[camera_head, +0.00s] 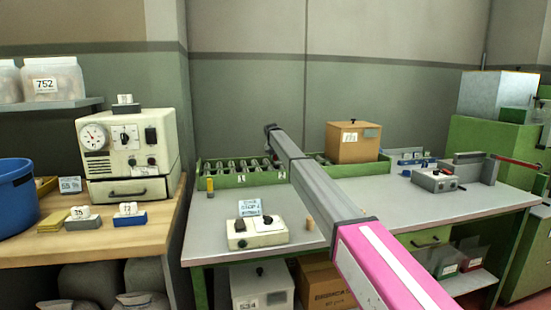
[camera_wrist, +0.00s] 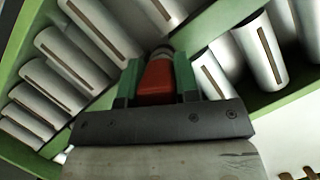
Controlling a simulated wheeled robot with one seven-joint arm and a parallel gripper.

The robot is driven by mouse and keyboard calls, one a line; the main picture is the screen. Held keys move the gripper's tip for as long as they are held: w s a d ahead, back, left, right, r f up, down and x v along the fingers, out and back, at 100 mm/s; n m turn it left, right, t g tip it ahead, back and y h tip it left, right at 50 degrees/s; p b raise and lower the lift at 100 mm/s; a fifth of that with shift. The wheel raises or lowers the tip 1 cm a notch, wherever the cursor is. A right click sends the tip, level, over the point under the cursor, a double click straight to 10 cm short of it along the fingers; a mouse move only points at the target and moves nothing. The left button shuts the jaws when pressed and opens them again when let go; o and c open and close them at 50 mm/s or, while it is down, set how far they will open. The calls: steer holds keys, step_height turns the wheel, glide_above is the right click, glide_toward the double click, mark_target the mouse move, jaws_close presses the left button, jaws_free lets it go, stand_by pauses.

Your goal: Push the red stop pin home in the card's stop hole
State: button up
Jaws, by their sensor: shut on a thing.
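In the wrist view my gripper (camera_wrist: 157,82) is shut on a red block-like piece (camera_wrist: 155,80), which looks like the red stop pin, between its green fingers. A grey rounded part shows just beyond the red piece; I cannot tell whether it belongs to it. The gripper is over a green rack (camera_wrist: 98,103) of pale slotted cylinders. No stop hole can be made out.
A cream box with dark knobs (camera_head: 257,233) and a small cork-coloured cylinder (camera_head: 310,224) stand at the front of the grey table (camera_head: 205,225). A brown box (camera_head: 352,142) is behind, and a grey device (camera_head: 437,181) is to the right. The right front tabletop is clear.

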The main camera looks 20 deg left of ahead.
steer(key=shift+f, duration=0.85)
stand_by(0.9)
steer(key=o, duration=1)
steer(key=v, duration=1)
steer(key=shift+s+r, duration=0.15)
steer(key=shift+r, duration=0.2)
